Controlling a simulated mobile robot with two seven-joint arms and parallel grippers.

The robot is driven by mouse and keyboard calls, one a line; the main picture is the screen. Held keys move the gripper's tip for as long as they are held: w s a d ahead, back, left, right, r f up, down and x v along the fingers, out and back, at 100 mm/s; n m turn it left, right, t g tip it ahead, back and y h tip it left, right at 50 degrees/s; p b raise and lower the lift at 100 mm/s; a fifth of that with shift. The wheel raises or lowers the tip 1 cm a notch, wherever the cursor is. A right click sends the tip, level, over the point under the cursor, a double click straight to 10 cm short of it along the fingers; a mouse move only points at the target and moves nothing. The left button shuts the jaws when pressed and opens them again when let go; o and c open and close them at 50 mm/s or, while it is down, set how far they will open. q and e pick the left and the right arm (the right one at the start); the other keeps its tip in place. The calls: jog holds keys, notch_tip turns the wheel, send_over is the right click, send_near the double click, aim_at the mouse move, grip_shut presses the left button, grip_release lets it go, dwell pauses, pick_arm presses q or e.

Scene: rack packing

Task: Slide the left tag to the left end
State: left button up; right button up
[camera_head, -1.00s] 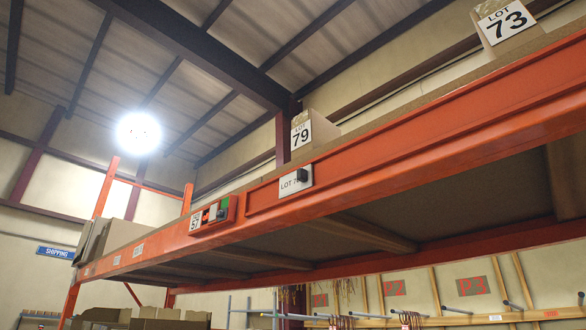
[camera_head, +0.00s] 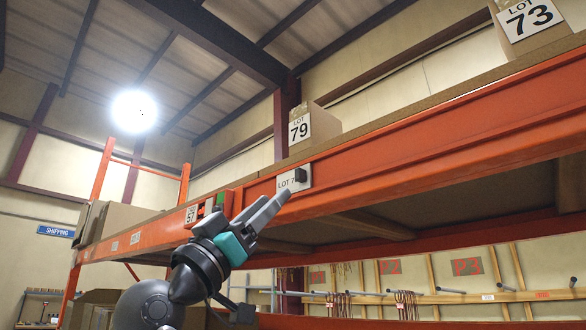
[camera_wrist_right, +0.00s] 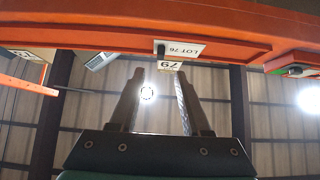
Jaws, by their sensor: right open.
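A white tag reading LOT 7-something, its last digit covered by a black knob (camera_head: 301,175), sits on the front of the orange beam (camera_head: 400,152). My left gripper is out of view.
A white 57 label (camera_head: 191,214) and a red-and-green unit (camera_head: 211,204) sit on the beam left of the tag. Boxes labelled LOT 79 (camera_head: 300,130) and LOT 73 (camera_head: 528,18) stand on the shelf above. The beam right of the tag looks bare.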

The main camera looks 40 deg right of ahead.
aim_at(297, 176)
jog(key=p+x, duration=0.3)
jog(key=x, duration=0.5)
jog(key=shift+d+r, duration=0.1)
jog(key=shift+r, duration=0.05)
grip_shut()
dwell(1.1)
